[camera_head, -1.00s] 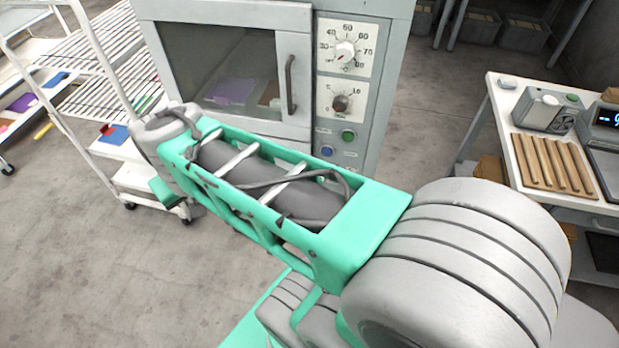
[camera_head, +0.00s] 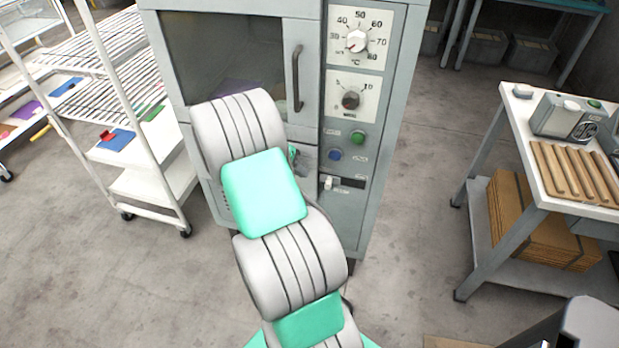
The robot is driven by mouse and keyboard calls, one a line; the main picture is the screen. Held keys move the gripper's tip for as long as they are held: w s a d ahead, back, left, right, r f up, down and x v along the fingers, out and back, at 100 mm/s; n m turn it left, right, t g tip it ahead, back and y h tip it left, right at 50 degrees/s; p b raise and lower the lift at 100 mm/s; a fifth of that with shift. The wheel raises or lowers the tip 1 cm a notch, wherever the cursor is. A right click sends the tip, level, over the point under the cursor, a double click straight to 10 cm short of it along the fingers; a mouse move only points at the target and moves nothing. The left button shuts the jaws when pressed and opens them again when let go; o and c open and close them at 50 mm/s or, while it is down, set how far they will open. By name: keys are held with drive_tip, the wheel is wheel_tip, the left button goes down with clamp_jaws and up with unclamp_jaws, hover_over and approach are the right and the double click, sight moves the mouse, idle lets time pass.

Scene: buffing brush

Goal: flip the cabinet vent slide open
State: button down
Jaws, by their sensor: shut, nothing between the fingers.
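The vent slide shows on the lower front of the grey cabinet (camera_head: 390,110), below the green and blue buttons. It is a dark horizontal slot (camera_head: 352,183) with a small white knob (camera_head: 328,183) at its left end. The small lettering by it is too fine to read. My arm rises in front of the cabinet, left of the slide. A small green and dark piece just past its edge, left of the blue button, may be part of my arm's far end. My gripper's fingers cannot be made out; the arm hides that area.
The cabinet has a windowed door with a vertical handle (camera_head: 297,78), two dials (camera_head: 356,41), a green button (camera_head: 358,137) and a blue button (camera_head: 335,155). A white rack cart (camera_head: 150,185) stands left. A workbench (camera_head: 515,125) stands right. Floor between cabinet and bench is clear.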

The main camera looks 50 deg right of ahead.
sight(317, 182)
drive_tip(key=x, duration=0.9)
